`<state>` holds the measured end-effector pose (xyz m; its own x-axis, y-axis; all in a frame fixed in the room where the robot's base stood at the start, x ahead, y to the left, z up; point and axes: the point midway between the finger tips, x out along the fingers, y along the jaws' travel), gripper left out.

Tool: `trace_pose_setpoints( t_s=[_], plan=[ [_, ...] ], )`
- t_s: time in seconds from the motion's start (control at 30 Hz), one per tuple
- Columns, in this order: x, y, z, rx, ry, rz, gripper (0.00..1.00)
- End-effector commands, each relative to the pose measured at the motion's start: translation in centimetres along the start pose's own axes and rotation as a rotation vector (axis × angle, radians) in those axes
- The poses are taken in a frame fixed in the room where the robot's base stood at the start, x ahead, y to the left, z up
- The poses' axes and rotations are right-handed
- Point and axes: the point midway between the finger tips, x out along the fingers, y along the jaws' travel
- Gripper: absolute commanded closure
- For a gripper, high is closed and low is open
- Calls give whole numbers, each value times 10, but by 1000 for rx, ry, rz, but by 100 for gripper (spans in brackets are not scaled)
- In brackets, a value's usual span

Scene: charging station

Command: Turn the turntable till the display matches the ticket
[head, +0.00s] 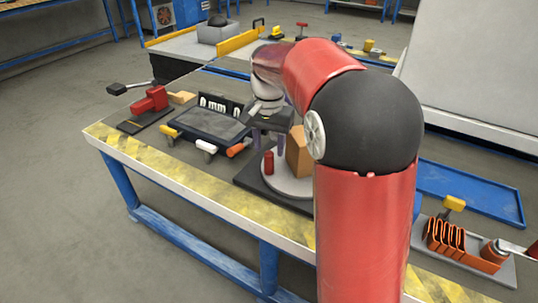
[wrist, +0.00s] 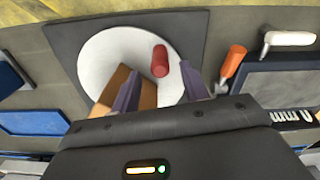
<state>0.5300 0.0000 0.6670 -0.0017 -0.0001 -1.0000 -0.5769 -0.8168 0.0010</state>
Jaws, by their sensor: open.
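The turntable is a white round disc (head: 287,186) on a dark square base; in the wrist view the disc (wrist: 103,52) fills the upper middle. A short red cylinder (head: 268,163) and a tan block (head: 298,152) stand on it. My gripper (wrist: 160,82) is open above the disc. In the wrist view the red cylinder (wrist: 160,60) shows in the gap between the fingers, and the left finger partly covers the tan block (wrist: 118,88). Contact cannot be told. A black strip with white characters, perhaps the display (head: 222,105), is partly hidden. I cannot make out a ticket.
Left of the turntable lies a dark panel (head: 207,121) with yellow, white and orange handles (head: 238,148) along its front. A red clamp-like device (head: 150,101) stands farther left. Blue tray (head: 470,190) and a rack of orange fins (head: 448,244) are at right.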

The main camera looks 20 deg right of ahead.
Motion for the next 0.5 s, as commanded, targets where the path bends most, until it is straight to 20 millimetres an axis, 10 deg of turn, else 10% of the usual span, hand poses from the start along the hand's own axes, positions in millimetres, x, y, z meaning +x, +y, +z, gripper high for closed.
trace_pose_setpoints(
  t_s=[0.5],
  plan=[
    [35, 0, 0, -1, 1, -1, 55]
  ],
)
